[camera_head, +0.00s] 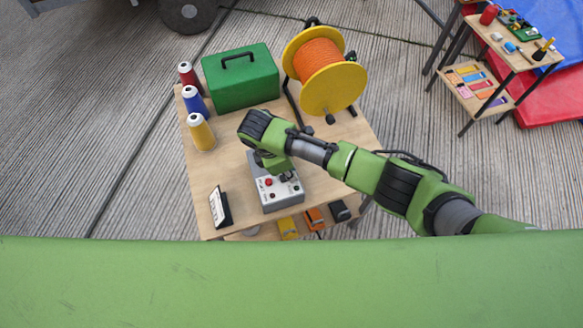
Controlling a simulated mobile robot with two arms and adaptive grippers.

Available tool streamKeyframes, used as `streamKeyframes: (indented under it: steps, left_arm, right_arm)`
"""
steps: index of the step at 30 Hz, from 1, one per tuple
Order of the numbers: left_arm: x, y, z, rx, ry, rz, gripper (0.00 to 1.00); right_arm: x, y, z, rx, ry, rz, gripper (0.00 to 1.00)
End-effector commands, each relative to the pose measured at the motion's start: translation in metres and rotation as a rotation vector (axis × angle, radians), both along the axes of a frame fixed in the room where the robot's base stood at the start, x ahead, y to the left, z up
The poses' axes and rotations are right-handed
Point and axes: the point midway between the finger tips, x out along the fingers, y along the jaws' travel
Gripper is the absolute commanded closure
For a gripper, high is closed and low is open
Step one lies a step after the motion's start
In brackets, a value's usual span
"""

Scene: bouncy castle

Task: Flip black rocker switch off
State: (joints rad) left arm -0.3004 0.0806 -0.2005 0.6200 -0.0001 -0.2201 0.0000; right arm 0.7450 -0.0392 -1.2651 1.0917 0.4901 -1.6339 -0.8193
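A grey control box (283,203) with a light top panel stands near the front of the wooden table. The panel carries small red and dark controls; I cannot tell for sure which one is the black rocker switch. My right arm reaches in from the right, and its gripper (262,160) hangs over the back part of the box. The wrist hides the fingers and the rear of the panel, so I cannot tell whether they touch it or are open. My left gripper is not in view.
On the table (231,171) stand a green case (240,85), an orange cable reel (318,65), red, blue and yellow spools (201,134) and a small framed sign (220,207). A second table (500,42) is at the upper right.

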Motion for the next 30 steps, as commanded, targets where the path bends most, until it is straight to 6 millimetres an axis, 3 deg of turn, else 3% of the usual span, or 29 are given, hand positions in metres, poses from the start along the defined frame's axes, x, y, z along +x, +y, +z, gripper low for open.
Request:
streamKeyframes:
  steps: [9, 10, 12, 23, 30]
  left_arm:
    - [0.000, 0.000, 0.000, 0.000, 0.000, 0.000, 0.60]
    - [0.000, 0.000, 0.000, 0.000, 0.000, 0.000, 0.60]
    - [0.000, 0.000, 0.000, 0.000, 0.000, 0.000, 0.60]
    - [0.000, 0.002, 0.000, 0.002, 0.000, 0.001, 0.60]
    - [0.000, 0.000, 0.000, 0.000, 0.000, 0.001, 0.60]
  right_arm:
    - [-0.001, 0.002, 0.000, -0.007, -0.003, 0.001, 1.00]
    - [-0.001, 0.002, 0.000, -0.007, -0.003, 0.001, 0.80]
    - [-0.001, 0.002, 0.000, -0.007, -0.003, 0.001, 0.68]
    - [0.000, 0.002, 0.003, -0.006, -0.004, 0.001, 0.68]
    - [-0.003, 0.013, 0.037, -0.003, -0.006, 0.004, 0.68]
